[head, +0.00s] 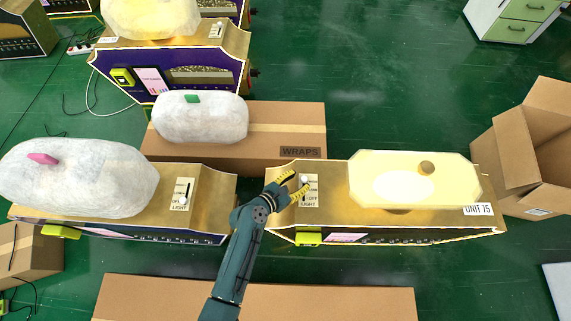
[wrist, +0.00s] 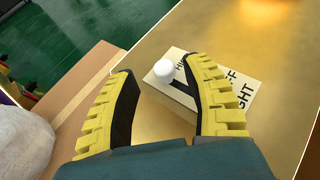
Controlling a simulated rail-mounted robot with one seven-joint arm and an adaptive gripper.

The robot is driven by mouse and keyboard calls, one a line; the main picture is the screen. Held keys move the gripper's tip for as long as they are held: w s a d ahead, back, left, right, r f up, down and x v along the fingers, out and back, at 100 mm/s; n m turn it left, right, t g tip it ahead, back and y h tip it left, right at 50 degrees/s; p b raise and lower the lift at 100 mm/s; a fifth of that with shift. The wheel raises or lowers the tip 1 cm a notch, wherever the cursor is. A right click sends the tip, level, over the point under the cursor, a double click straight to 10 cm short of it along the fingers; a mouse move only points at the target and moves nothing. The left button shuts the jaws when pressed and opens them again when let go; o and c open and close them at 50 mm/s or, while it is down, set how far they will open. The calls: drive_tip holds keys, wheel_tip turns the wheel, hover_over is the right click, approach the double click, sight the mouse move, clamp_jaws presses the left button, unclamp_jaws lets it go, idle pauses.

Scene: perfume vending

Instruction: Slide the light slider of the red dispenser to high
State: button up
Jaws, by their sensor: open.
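The dispenser marked with a UNIT label (head: 334,219) has a gold top and stands right of centre in the head view. Its front is mostly turned away, and I cannot make out red on it. Its light slider plate (head: 309,196) carries a white knob (head: 304,177), at the far end from the LIGHT word. In the wrist view the knob (wrist: 163,71) sits beside the "HI" lettering. My gripper (head: 298,183) is open over the plate. In the wrist view its yellow fingers (wrist: 160,74) lie either side of the knob, the right finger closer; contact is unclear and that finger hides part of the plate.
A pale yellow faceted bottle (head: 400,181) stands on the same dispenser. Another gold-topped dispenser (head: 213,193) at left has its own slider, knob near OFF. Cardboard boxes lie behind (head: 285,120) and in front (head: 345,300); an open box (head: 510,150) stands at right.

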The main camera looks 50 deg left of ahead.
drive_tip(key=v, duration=0.9)
drive_tip(key=shift+s+d, duration=0.15)
drive_tip(key=shift+s, duration=0.05)
